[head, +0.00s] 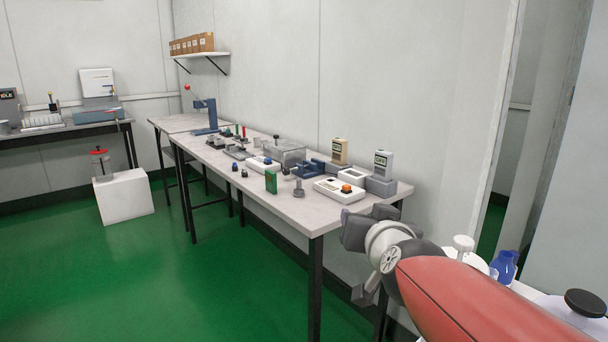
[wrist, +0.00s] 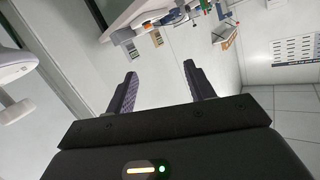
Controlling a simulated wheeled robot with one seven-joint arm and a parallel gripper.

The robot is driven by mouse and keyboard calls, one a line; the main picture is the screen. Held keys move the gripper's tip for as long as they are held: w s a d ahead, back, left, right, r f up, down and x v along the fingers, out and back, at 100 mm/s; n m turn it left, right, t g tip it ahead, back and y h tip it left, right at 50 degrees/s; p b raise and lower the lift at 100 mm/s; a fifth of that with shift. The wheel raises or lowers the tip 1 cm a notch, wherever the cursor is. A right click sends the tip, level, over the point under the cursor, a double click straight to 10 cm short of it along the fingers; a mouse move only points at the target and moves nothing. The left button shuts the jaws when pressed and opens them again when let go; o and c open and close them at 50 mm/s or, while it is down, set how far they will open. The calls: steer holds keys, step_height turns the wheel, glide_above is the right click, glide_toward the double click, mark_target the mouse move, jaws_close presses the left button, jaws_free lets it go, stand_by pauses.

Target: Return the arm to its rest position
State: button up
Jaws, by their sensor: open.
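My gripper (head: 362,230) is at the end of my red and grey arm, which reaches in from the lower right of the head view. It stands in front of the near right corner of the long workbench (head: 317,215), and I cannot tell the gap between them. In the wrist view, the two dark fingers of my gripper (wrist: 158,82) are spread wide apart. Nothing is between them. The wrist view looks sideways, with the bench and wall turned.
A white surface with a blue vessel (head: 504,267) is at right. The green floor (head: 150,275) is open at left.

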steer(key=s+d+f+g, duration=0.2)
steer(key=s+f+g, duration=0.3)
steer(key=s+f, duration=0.3)
steer(key=s+d+f+n+g+h, duration=0.1)
steer(key=s+f+g, duration=0.3)
steer(key=s+f, duration=0.4)
steer(key=s+d, duration=0.1)
steer(key=s, duration=0.4)
steer(key=shift+s+d+n+g, duration=0.25)
steer(key=shift+d+n+g, duration=0.05)
steer(key=shift+g, duration=0.1)
